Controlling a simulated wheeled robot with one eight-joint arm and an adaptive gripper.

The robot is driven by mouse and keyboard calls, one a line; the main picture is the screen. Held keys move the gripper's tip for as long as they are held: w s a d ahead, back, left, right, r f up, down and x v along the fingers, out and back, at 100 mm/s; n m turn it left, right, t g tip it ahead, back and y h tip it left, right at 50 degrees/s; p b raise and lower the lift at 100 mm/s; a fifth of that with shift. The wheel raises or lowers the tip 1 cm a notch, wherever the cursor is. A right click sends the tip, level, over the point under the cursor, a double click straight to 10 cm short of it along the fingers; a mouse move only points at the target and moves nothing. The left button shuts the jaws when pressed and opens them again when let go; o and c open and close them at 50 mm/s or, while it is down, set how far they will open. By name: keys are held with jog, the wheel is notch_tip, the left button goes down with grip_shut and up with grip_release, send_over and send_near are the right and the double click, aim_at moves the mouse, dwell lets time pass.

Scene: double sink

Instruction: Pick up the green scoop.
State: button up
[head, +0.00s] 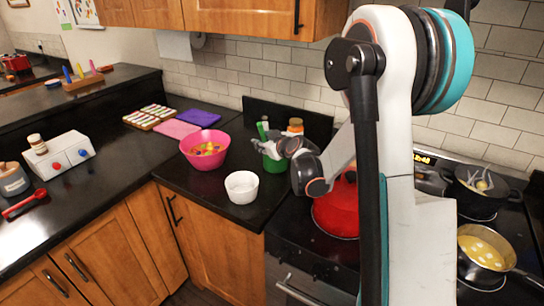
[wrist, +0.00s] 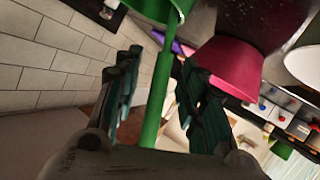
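The green scoop's long handle (wrist: 157,100) runs between the two dark fingers of my gripper (wrist: 159,66) in the wrist view. The fingers are open, with a gap on each side of the handle.
A pink bowl (head: 205,158) with colourful contents and a white bowl (head: 242,187) stand left of the container. A red pot (head: 337,209) is on the stove to the right. A jar (head: 295,126) stands behind. Purple (head: 198,117) and pink (head: 177,128) boards lie at the back left.

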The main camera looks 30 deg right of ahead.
jog(key=shift+w+f, duration=0.1)
jog(key=shift+w, duration=0.15)
jog(key=shift+s, duration=0.1)
jog(key=shift+c, duration=0.4)
grip_shut()
